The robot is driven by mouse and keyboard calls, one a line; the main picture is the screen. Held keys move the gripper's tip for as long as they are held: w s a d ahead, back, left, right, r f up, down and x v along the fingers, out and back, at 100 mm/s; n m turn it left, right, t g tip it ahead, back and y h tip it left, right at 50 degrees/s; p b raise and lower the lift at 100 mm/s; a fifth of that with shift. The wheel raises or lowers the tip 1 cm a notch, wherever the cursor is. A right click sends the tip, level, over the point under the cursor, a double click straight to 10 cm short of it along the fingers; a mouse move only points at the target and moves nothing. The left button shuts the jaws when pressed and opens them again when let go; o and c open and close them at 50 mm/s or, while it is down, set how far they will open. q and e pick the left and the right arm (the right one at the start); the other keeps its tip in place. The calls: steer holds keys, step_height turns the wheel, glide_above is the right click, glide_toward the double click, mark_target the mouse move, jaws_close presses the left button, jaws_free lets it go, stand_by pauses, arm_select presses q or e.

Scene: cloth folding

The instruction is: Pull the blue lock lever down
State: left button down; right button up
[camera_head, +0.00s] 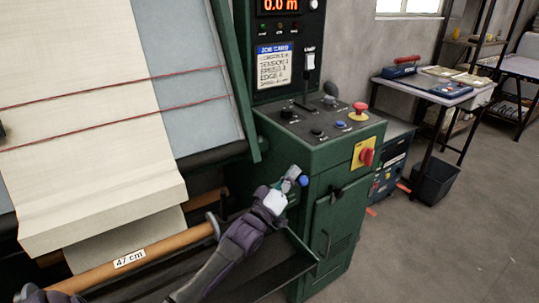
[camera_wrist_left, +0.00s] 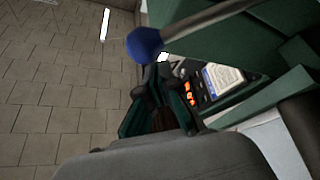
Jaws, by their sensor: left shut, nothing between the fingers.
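The blue lock lever shows as a round blue knob (camera_head: 303,180) at the front left edge of the green machine cabinet, beside the roller's end. In the left wrist view its blue knob (camera_wrist_left: 145,46) sits on a grey rod that runs to the upper right. My left gripper (camera_head: 287,184) is shut and empty, close to the knob on its left side. In the left wrist view the dark fingers (camera_wrist_left: 152,92) are just below the knob in the picture. Whether they touch the lever cannot be told. My right gripper is not in view.
The green cabinet (camera_head: 335,160) carries a control panel and a red emergency button (camera_head: 366,156) to the right of the lever. A roller (camera_head: 165,246) marked 47 cm and a dark tray (camera_head: 285,272) lie left of the cabinet. Cream cloth (camera_head: 80,110) hangs above. The floor at right is open.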

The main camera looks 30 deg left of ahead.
arm_select(q)
steer(key=shift+s+d+f, duration=0.3)
steer(key=shift+d+f, duration=0.2)
steer(key=shift+d, duration=0.05)
steer(key=shift+d+f, duration=0.1)
steer(key=shift+f, duration=0.05)
steer(key=shift+s+f, duration=0.3)
steer(key=shift+s, duration=0.15)
steer(key=v, duration=1)
steer(key=shift+s+r, duration=0.25)
steer(key=shift+s, duration=0.3)
